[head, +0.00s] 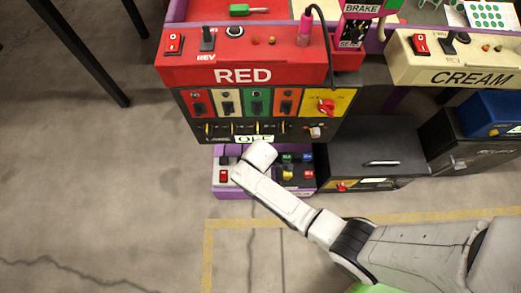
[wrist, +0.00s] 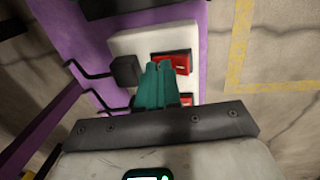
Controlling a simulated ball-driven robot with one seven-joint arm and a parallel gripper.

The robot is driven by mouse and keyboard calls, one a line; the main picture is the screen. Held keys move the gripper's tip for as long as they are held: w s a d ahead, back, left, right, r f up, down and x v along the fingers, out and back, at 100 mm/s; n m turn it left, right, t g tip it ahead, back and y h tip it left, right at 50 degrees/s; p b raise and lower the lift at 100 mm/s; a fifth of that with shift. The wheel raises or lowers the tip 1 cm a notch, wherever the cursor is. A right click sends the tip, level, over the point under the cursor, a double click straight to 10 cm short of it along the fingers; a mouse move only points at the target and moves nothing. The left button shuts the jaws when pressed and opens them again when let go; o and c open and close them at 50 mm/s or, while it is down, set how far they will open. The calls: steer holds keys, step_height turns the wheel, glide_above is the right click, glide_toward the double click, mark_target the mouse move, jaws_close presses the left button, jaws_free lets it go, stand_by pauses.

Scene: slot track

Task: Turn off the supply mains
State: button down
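My gripper (wrist: 163,66) has its teal fingers together, with nothing seen between them. A black block (wrist: 124,70) sits on the plate left of the fingers. In the head view, my arm reaches over a low purple box (head: 234,193) with a red switch (head: 224,176) at its left; the fingers are hidden there. A red rotary switch (head: 326,106) sits on a yellow plate on the black panel. No label reading supply mains is legible.
The red RED console (head: 205,76) stands above the black panel, which has several switches and an OFF label (head: 254,139). A grey cabinet (head: 370,140) is right of the purple box. The CREAM console (head: 470,77) is farther right.

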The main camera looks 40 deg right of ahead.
steer(key=shift+s+f, duration=0.25)
steer(key=shift+f, duration=0.05)
steer(key=shift+s+a, duration=0.1)
steer(key=shift+s+a+f+p, duration=0.1)
steer(key=shift+s+a+p, duration=0.4)
steer(key=shift+s, duration=0.15)
step_height(320, 180, up, 14)
steer(key=s+a+p, duration=0.1)
steer(key=p, duration=0.8)
steer(key=shift+r, duration=0.2)
